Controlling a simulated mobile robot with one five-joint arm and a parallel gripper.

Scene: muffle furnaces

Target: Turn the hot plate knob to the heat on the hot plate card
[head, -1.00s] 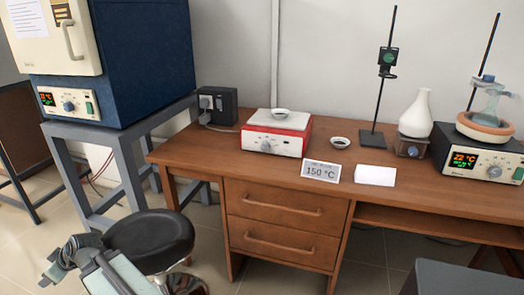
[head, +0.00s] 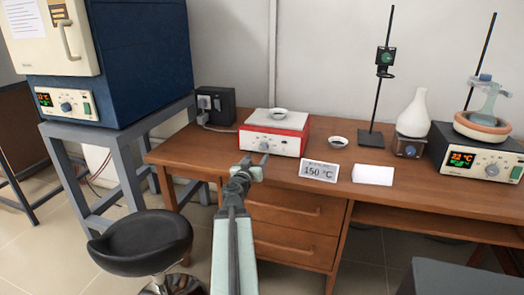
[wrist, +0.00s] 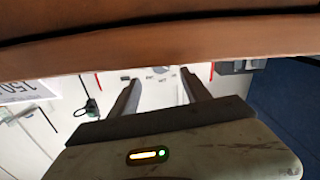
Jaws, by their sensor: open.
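The hot plate (head: 300,133) is a red box with a white front panel and a pale top, standing on the desk. Its small grey knob (head: 264,144) is on the front panel. The hot plate card (head: 319,171) reads 150 °C and stands to the right, near the desk's front edge. My gripper (head: 252,163) is open and empty, just below and in front of the knob in the head view, apart from it. In the wrist view, my gripper's two fingers (wrist: 160,90) point toward a white surface with small dark marks.
A small dish (head: 278,112) sits on the hot plate, and another dish (head: 338,141) is on the desk beside it. A blank white block (head: 373,174) stands right of the card. A black stool (head: 141,243) is at the lower left.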

